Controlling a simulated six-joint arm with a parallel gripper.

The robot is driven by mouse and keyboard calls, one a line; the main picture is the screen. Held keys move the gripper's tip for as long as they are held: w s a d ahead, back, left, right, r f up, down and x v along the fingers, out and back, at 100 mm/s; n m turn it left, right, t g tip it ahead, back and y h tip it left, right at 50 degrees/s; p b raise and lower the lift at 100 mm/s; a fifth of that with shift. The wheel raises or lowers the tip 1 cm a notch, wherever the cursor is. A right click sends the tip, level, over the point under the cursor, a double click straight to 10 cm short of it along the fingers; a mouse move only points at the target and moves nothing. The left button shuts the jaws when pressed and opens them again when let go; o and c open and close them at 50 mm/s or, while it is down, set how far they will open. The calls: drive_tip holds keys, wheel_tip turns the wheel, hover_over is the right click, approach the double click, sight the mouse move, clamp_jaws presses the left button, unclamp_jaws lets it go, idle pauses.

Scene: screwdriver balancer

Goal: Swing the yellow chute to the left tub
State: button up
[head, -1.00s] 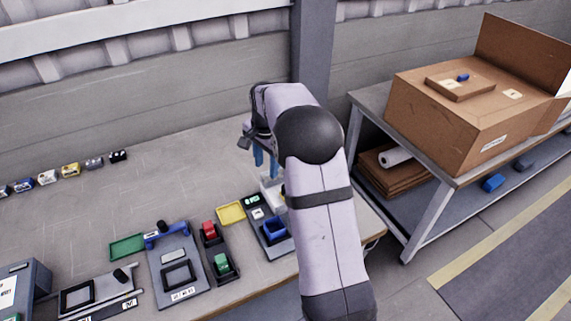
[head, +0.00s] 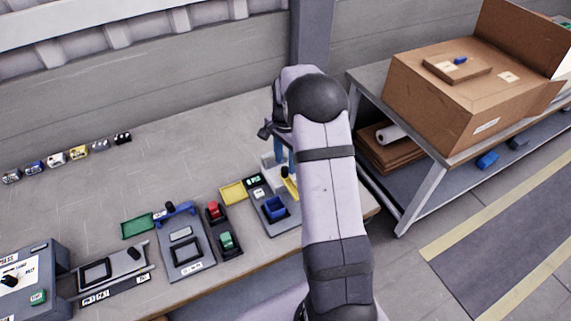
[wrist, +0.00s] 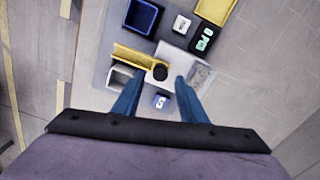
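The yellow chute (wrist: 133,55) shows in the wrist view as a narrow channel, with a black round knob (wrist: 160,71) at its right end. It also shows in the head view (head: 290,187), partly behind my arm. A blue tub (wrist: 142,16) lies above the chute in the wrist view and also shows in the head view (head: 275,208). A pale grey tub (wrist: 120,78) lies below the chute, partly hidden by my finger. My gripper (wrist: 159,77) is open, its blue fingertips on either side of the knob in the picture. Whether they touch it, I cannot tell.
A scale-like display (wrist: 203,38) and a yellow tray (wrist: 215,8) are near the chute. Red and green buttons (head: 226,240) and several small panels sit to the left on the bench. The bench behind is mostly clear. A cardboard box (head: 460,95) stands on the right-hand table.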

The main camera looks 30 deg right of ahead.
sight(286, 169)
drive_tip(key=shift+f+p, duration=0.4)
drive_tip(key=shift+f, duration=1.2)
clamp_jaws()
drive_tip(key=shift+m, duration=0.3)
drive_tip(key=m+b, duration=0.1)
drive_tip(key=m, duration=0.4)
drive_tip(key=m+b, duration=0.1)
drive_tip(key=m, duration=0.4)
drive_tip(key=shift+s, duration=0.1)
drive_tip(key=shift+r, duration=0.1)
